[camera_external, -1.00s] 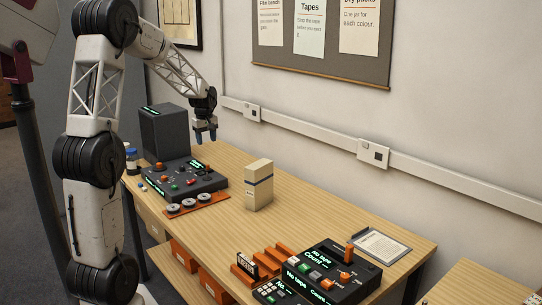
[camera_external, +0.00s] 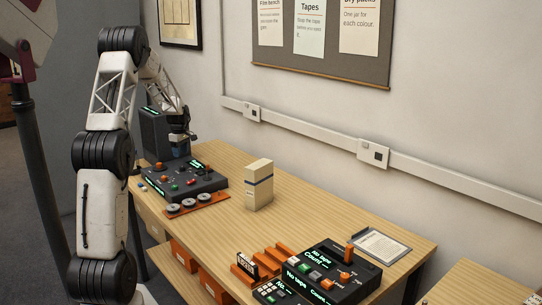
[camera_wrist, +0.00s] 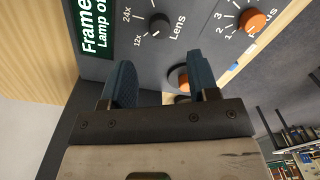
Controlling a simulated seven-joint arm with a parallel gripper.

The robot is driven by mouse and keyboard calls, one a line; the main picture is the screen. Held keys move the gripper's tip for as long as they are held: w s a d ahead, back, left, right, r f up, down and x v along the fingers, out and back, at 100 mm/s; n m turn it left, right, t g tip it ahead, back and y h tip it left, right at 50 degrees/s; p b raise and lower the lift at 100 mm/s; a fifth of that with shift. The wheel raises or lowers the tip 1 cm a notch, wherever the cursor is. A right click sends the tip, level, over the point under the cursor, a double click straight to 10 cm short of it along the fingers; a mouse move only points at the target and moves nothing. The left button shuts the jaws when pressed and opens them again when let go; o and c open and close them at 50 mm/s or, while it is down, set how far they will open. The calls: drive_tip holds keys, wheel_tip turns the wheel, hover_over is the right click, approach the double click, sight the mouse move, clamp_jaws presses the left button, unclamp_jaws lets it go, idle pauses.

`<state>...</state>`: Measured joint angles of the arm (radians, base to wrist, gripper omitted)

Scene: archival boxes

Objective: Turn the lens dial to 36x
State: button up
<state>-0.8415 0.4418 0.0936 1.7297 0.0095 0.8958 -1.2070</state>
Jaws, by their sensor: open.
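The lens dial (camera_wrist: 159,23) is a small dark knob on the grey panel, with "Lens" printed beside it and marks reading 12x and 24x. A 36x mark is not readable, and I cannot tell the dial's setting. My gripper (camera_wrist: 160,65) is open and empty in the wrist view, with two blue fingers spread apart. The dial lies ahead of the fingertips, apart from them. In the external view my gripper (camera_external: 180,138) hangs above the back of the dark console (camera_external: 205,186), in front of the upright dark box (camera_external: 152,122).
An orange focus knob (camera_wrist: 252,20) sits right of the dial, and another orange knob (camera_wrist: 178,77) shows between the fingers. A green-lit display (camera_wrist: 93,22) is at left. Film reels (camera_external: 188,203) lie before the console. A cream box (camera_external: 258,186) stands right of it.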

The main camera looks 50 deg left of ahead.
sight(174, 170)
drive_tip(key=shift+f, duration=0.15)
drive_tip(key=shift+f, duration=3.7)
drive_tip(key=shift+c, duration=0.3)
drive_tip(key=c, duration=0.9)
drive_tip(key=shift+o, duration=0.2)
